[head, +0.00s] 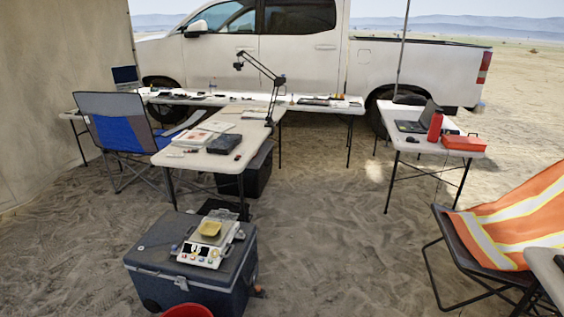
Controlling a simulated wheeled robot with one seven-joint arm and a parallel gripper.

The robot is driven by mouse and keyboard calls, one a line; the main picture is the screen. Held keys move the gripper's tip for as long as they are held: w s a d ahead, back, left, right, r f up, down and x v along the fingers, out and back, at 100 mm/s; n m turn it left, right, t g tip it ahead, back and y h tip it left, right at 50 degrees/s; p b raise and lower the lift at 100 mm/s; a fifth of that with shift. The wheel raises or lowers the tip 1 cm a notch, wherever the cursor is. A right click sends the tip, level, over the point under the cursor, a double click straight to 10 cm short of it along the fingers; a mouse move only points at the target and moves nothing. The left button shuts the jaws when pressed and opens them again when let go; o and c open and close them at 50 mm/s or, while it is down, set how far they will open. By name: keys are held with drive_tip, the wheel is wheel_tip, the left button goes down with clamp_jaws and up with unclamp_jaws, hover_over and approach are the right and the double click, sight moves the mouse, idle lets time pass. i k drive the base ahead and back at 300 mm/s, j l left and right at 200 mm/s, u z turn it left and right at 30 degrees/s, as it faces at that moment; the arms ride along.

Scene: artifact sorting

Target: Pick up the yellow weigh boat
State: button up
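The yellow weigh boat (210,229) is a small shallow dish. It sits on the pan of a white scale (203,252) in the lower left of the head view. The scale stands on the lid of a grey-blue cooler (151,258) on the sand. Some small items lie at the scale's front; they are too small to make out. My gripper is not in view, so its state and its place relative to the weigh boat do not show.
A red bucket (187,311) is at the bottom edge, in front of the cooler. A folding table (180,160) stands behind it, with a blue camp chair (120,137) beside. An orange striped chair (515,225) is at right. Open sand (330,240) lies between.

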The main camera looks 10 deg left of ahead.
sight(209, 228)
drive_tip(key=i+u, duration=0.1)
drive_tip(key=i, duration=0.6)
drive_tip(key=i+l+u, duration=0.15)
drive_tip(key=i, duration=0.5)
drive_tip(key=i+u, duration=0.3)
drive_tip(key=u, duration=0.2)
drive_tip(key=i+u, duration=0.25)
drive_tip(key=u, duration=0.25)
drive_tip(key=i+l+u, duration=0.25)
drive_tip(key=u, duration=0.2)
drive_tip(key=i+u, duration=0.25)
drive_tip(key=u, duration=0.2)
drive_tip(key=i+l+u, duration=0.15)
drive_tip(key=u, duration=0.35)
drive_tip(key=i+l+u, duration=0.2)
drive_tip(key=u, duration=0.25)
drive_tip(key=i+l+u, duration=0.2)
drive_tip(key=u, duration=0.3)
drive_tip(key=l, duration=0.1)
